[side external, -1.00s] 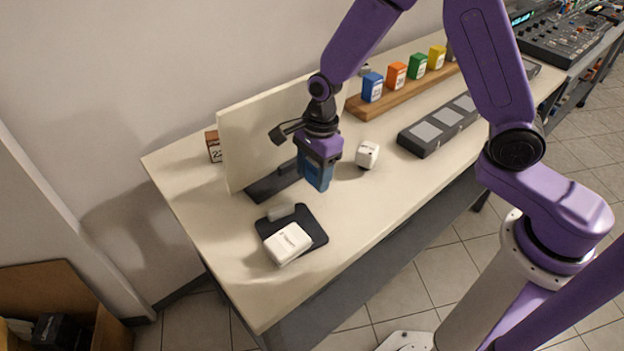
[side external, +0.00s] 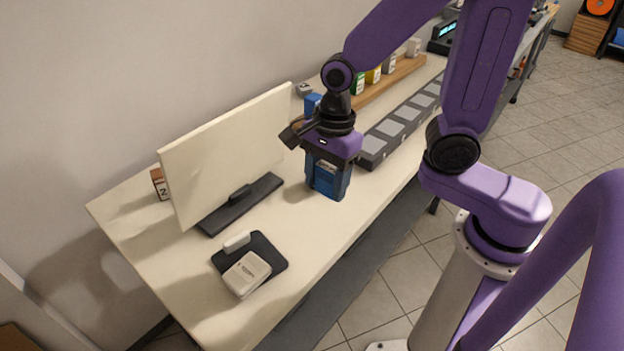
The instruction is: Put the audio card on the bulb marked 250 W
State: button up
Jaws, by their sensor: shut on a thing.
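My gripper (side external: 328,187) is over the table to the right of the monitor, pointing down. Its dark blue fingers are shut on a small blue thing (side external: 326,180), mostly covered by the fingers; I cannot tell whether it is the audio card. A white box (side external: 247,273) with small, unreadable print lies on a black mat (side external: 277,257) at the near left, with a small pale piece (side external: 237,242) at the mat's back edge. I cannot make out a 250 W marking on anything.
A monitor (side external: 222,150) on a dark foot (side external: 240,204) stands left of my gripper. A dark strip with grey pads (side external: 390,130) and a wooden rack (side external: 392,84) of coloured boxes lie behind right. A brown box (side external: 160,184) is beside the monitor.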

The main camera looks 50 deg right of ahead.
aim_at(329, 169)
jog(key=shift+s+d+r, duration=0.15)
jog(key=shift+s+r, duration=0.1)
jog(key=shift+s, duration=0.05)
notch_tip(329, 169, up, 13)
jog(key=w+a+r+m, duration=0.2)
jog(key=w+m, duration=0.1)
jog(key=w, duration=1.1)
jog(key=w+a+r+m, duration=0.2)
jog(key=w+m, duration=0.1)
jog(key=w, duration=1.1)
jog(key=w+d+f+m+t, duration=0.1)
jog(key=w+d+f+m, duration=0.2)
jog(key=w+f, duration=0.35)
jog(key=f, duration=0.6)
jog(key=w+f, duration=0.1)
jog(key=f, duration=1.2)
jog(key=shift+w+a+f, duration=0.15)
jog(key=shift+w, duration=0.1)
jog(key=shift+f, duration=0.1)
